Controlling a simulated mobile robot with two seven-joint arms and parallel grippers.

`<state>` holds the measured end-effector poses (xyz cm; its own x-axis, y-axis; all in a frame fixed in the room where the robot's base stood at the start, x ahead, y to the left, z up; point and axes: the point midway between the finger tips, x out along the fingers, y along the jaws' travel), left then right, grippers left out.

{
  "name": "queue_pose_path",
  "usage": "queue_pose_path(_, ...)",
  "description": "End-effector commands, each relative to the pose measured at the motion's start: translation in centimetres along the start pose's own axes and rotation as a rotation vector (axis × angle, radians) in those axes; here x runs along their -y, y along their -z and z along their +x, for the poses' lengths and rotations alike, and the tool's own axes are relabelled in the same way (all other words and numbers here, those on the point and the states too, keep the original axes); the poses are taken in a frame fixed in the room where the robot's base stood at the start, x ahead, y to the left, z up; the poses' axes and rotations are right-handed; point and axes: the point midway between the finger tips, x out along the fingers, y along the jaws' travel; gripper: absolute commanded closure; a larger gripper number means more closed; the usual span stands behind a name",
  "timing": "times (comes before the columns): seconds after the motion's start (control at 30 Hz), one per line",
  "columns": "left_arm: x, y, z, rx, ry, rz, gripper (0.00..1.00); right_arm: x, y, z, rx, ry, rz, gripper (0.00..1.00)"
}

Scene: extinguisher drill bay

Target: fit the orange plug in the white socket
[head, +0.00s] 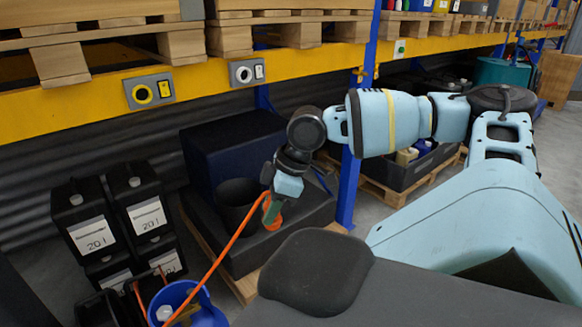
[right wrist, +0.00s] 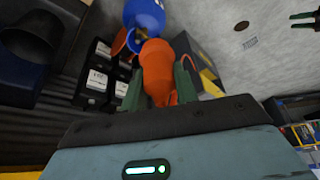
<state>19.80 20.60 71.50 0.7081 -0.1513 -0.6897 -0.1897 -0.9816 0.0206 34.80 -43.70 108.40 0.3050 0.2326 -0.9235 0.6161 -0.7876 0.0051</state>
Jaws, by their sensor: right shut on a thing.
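The orange plug (head: 274,212) is between the fingers of my right gripper (head: 271,208), which is shut on it. In the right wrist view the plug (right wrist: 168,70) sits between the two green fingers. The white socket (head: 244,74) is on a grey plate on the yellow beam, well above the plug and apart from it. Two dark green fingers at the right edge of the right wrist view look like my left gripper (right wrist: 302,20), apart and empty.
An orange cable (head: 219,262) runs from the plug down toward a blue bucket-like container (head: 196,300). Black 20 l canisters (head: 90,228) stand at left. A dark block with a black round container (head: 235,196) is behind the gripper. A blue post (head: 350,180) stands to the right.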

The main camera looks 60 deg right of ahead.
Motion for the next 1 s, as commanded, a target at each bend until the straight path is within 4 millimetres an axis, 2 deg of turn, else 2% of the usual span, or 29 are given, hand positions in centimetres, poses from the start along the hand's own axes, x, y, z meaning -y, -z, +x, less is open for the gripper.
queue_pose_path(0.03,0.0,0.1,0.0,-0.002,0.000,-0.001,0.45,1.4,0.6,1.2,-0.004,0.000,0.017,0.98)
queue_pose_path(0.3,-0.2,0.4,-0.1,-0.008,0.000,-0.007,0.45,6.3,3.7,6.5,-0.007,-0.058,0.170,0.98)
queue_pose_path(0.4,-0.2,0.4,-0.1,-0.008,0.000,-0.008,0.45,7.7,4.9,7.9,-0.008,-0.084,0.230,0.98)
queue_pose_path(0.7,-0.2,0.3,-0.1,-0.007,0.000,-0.008,0.45,11.5,8.5,11.2,-0.006,-0.160,0.412,0.98)
queue_pose_path(1.0,-0.1,0.2,-0.1,-0.004,0.000,-0.004,0.45,14.8,11.3,13.3,-0.001,-0.230,0.571,0.98)
